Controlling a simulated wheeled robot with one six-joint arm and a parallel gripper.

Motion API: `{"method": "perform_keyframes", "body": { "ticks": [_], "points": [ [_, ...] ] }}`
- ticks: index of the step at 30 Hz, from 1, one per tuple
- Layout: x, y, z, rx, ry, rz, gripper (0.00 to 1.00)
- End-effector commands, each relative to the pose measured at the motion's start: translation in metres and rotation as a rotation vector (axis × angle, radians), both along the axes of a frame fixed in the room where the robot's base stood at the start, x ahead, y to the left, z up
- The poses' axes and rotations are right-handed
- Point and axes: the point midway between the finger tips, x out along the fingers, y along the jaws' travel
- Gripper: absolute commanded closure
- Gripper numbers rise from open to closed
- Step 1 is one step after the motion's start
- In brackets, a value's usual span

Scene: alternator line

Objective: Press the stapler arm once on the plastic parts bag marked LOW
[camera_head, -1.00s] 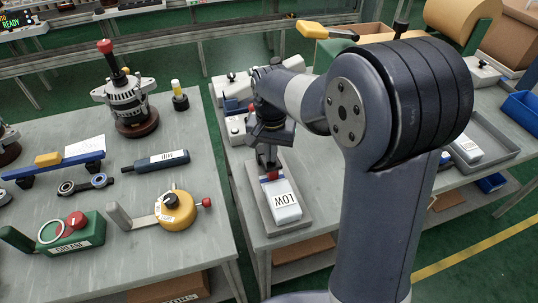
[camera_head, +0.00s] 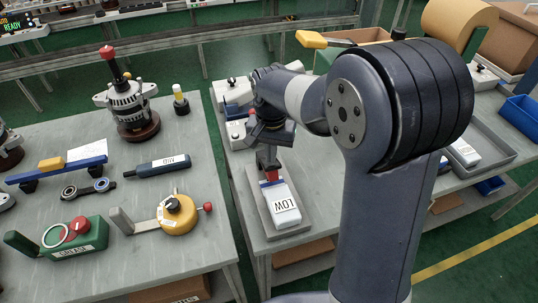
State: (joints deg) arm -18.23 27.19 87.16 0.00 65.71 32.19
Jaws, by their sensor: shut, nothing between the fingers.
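The parts bag marked LOW (camera_head: 284,208) is white and lies on a grey pad (camera_head: 300,228) near the front edge of the right bench. My gripper (camera_head: 270,177) points down over the far end of the bag, shut. A small red part shows at its fingertips, and a blue strip lies just below, at the bag's far end. I cannot tell whether the fingertips touch the red part. The stapler arm is not clearly seen; my wrist and gripper cover that spot.
Left bench holds an alternator (camera_head: 130,105), a yellow round tool (camera_head: 177,215), a green grease box (camera_head: 75,238) and a blue bar (camera_head: 57,171). My arm hides much of the right bench. A grey tray (camera_head: 490,150) and a blue bin (camera_head: 522,115) stand at right.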

Motion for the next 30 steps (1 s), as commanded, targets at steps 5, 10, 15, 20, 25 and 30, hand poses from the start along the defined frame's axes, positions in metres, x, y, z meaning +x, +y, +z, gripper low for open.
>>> {"method": "perform_keyframes", "body": {
  "ticks": [5,10,15,20,25,30],
  "points": [
    [0.0,0.0,0.019,0.001,-0.001,0.0,1.0],
    [0.0,0.0,0.033,0.001,-0.001,0.0,1.0],
    [0.0,0.0,0.046,0.001,-0.001,0.0,1.0],
    [0.0,0.0,0.054,0.0,-0.001,0.0,1.0],
    [0.0,0.0,0.053,0.0,-0.001,0.0,1.0],
    [0.0,0.0,0.053,0.0,-0.001,0.0,1.0]
  ]
}}
